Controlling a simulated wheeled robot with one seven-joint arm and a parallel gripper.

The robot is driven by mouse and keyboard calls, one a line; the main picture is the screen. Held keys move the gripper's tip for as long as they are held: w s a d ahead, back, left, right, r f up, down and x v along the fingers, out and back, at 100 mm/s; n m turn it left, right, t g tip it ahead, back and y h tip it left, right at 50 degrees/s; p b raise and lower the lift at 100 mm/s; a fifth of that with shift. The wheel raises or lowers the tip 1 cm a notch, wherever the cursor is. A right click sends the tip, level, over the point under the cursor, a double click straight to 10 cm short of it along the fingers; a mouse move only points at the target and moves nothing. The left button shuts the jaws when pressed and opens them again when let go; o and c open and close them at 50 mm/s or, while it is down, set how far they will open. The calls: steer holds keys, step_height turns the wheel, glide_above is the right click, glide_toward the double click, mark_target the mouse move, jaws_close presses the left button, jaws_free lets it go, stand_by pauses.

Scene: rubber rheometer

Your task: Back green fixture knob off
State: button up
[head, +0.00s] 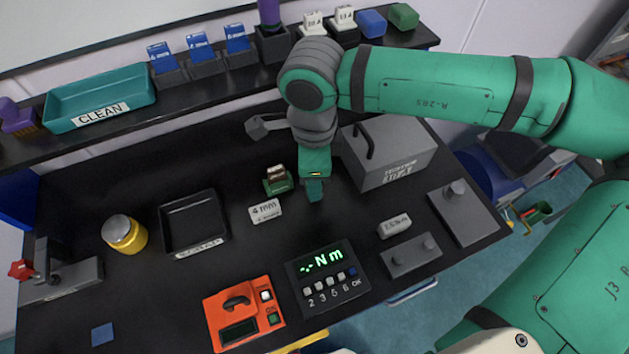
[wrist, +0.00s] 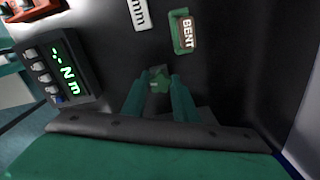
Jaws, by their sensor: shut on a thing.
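The green fixture knob (wrist: 158,83) shows in the wrist view between the tips of my two green fingers. My gripper (wrist: 157,92) is shut on it. A dark base shows under the knob, between and below the fingers. In the head view my gripper (head: 314,190) points down at the black bench in front of a grey lidded box, and its fingers hide the knob there. I cannot tell how far the knob is turned.
A green holder marked BENT (wrist: 183,32) stands close by. The 4 mm block (head: 265,211) lies left of my gripper, and the grey box (head: 393,155) is close on the right. The N m display (head: 328,280) stands in front. The black tray (head: 194,222) is farther left.

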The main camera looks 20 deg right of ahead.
steer(key=n, duration=0.4)
steer(key=shift+n, duration=0.3)
steer(key=o, duration=0.9)
